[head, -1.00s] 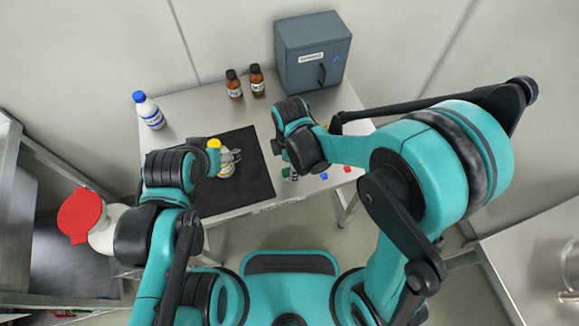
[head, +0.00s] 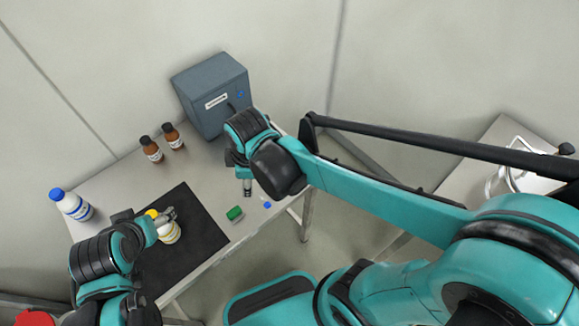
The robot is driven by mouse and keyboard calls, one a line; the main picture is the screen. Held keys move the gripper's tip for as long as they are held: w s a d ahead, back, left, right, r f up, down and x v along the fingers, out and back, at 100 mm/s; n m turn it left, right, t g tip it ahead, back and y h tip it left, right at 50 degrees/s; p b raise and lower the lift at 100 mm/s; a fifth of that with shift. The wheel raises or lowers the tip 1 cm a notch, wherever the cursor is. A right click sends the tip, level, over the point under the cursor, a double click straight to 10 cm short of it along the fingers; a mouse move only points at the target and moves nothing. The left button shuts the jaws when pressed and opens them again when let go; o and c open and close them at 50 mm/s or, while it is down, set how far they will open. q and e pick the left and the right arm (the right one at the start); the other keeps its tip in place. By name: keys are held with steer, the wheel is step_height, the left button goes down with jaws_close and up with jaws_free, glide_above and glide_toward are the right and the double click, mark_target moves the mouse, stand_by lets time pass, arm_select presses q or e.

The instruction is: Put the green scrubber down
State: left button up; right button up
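The green scrubber (head: 234,213) lies on the grey table (head: 205,185) near its front right edge, right of the black mat. My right gripper (head: 247,189) points down just behind and right of the scrubber, apart from it. Its fingertips look narrow and empty, but I cannot tell how far they are open. My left gripper (head: 167,217) is at the yellow-capped white bottle (head: 169,234) over the black mat (head: 197,262), with its fingers around the bottle below the cap. My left wrist hides part of the mat.
A blue-capped bottle (head: 74,206) stands at the left. Two brown bottles (head: 152,150) (head: 173,137) and a grey box (head: 208,95) stand at the back. A small blue item (head: 266,205) lies right of the scrubber. Another table (head: 490,160) is at the right.

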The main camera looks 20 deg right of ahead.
steer(key=s+d+r+m+t, duration=0.2)
steer(key=d+m, duration=0.3)
steer(key=m, duration=0.2)
steer(key=s+d+r+m+t, duration=0.2)
steer(key=d+m, duration=0.4)
steer(key=m, duration=0.1)
steer(key=shift+s+r+t+h, duration=0.3)
steer(key=shift+s+r+t, duration=0.05)
steer(key=shift+s+t, duration=0.05)
steer(key=shift+f, duration=0.1)
steer(key=shift+f+b, duration=0.35)
steer(key=shift+b, duration=0.05)
steer(key=shift+o, duration=0.5)
